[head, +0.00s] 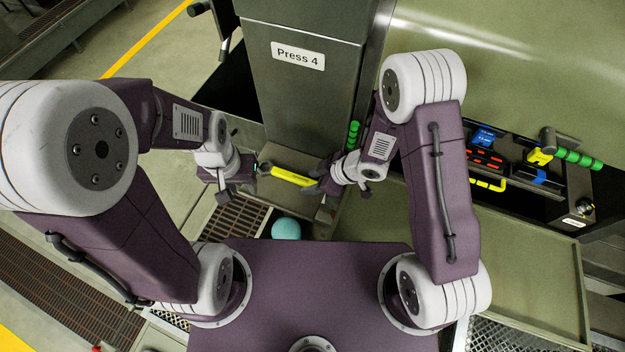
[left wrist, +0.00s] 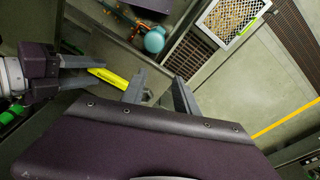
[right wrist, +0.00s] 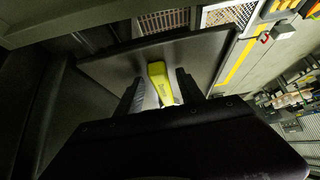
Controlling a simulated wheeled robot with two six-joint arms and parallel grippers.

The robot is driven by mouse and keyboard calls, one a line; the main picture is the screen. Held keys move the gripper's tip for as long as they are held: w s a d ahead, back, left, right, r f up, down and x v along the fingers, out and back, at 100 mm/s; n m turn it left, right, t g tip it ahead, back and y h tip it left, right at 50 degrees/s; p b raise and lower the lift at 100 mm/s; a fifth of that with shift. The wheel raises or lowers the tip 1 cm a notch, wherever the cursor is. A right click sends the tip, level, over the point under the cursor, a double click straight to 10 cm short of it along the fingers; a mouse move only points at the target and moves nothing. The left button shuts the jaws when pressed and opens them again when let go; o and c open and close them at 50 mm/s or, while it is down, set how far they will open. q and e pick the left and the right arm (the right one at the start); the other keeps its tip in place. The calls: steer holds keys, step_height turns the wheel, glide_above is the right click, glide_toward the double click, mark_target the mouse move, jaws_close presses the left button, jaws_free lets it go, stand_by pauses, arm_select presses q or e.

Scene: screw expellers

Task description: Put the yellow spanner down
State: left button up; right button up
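The yellow spanner (head: 291,177) is in front of the Press 4 housing, between my two grippers. My right gripper (head: 322,181) has its fingers on both sides of the spanner's near end and seems shut on it. In the right wrist view the yellow handle (right wrist: 160,82) points away from between the fingers, with grey patches beside it. The spanner also shows in the left wrist view (left wrist: 108,77), left of my left gripper's fingers. My left gripper (head: 236,178) is open and empty, close to the spanner's far end. I cannot tell whether the spanner touches a surface below.
The Press 4 housing (head: 300,100) stands behind. A teal ball-shaped thing (head: 286,229) and a floor grating (head: 236,222) lie below the grippers. A black panel (head: 530,175) with green-handled and yellow items is at the right. A flat olive tray (head: 530,275) lies at the lower right, its visible part bare.

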steer(key=shift+r, duration=0.2)
arm_select(q)
step_height(320, 180, up, 3)
steer(key=p, duration=0.3)
steer(key=shift+r, duration=0.2)
steer(key=shift+o, duration=1.4)
arm_select(e)
steer(key=v, duration=1.2)
